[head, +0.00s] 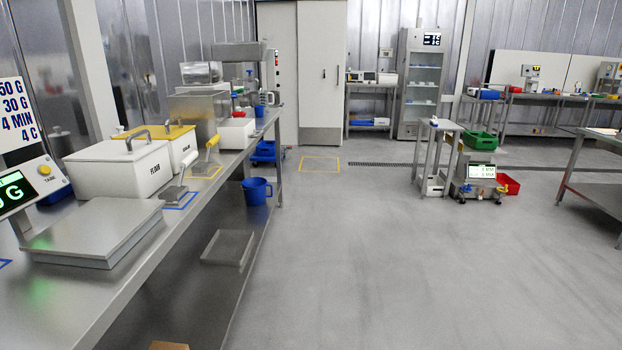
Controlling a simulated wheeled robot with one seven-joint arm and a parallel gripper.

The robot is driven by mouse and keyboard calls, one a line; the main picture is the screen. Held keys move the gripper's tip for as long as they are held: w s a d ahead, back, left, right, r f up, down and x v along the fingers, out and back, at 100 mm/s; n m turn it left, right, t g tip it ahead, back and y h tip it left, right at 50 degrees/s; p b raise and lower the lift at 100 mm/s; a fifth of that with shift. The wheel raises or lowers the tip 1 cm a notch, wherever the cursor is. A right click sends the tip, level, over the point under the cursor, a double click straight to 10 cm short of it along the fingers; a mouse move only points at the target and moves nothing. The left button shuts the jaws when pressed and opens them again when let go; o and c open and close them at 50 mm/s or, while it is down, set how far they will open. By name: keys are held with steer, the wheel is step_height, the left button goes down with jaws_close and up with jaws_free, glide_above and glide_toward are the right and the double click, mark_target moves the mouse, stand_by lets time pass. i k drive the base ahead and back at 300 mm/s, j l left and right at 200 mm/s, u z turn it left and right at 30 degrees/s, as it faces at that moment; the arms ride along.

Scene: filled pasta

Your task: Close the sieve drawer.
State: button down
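I cannot make out a sieve drawer for certain. A steel box-shaped machine (199,108) with a rounded metal drum (201,72) on top stands on the long steel bench at left, beyond the white bins. It is small in the view, and I cannot tell whether any drawer on it is open or shut. My gripper is not in view.
The steel bench (110,300) runs along the left. It carries a scale (95,230), a white flour bin (117,168) and a yellow-lidded bin (165,140). A blue bucket (256,191) is beside its lower shelf. The grey floor (370,260) is clear in the middle.

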mark_target(235, 133)
steer(key=i, duration=2.5)
steer(key=i+l+u, duration=0.1)
steer(key=i, duration=1.1)
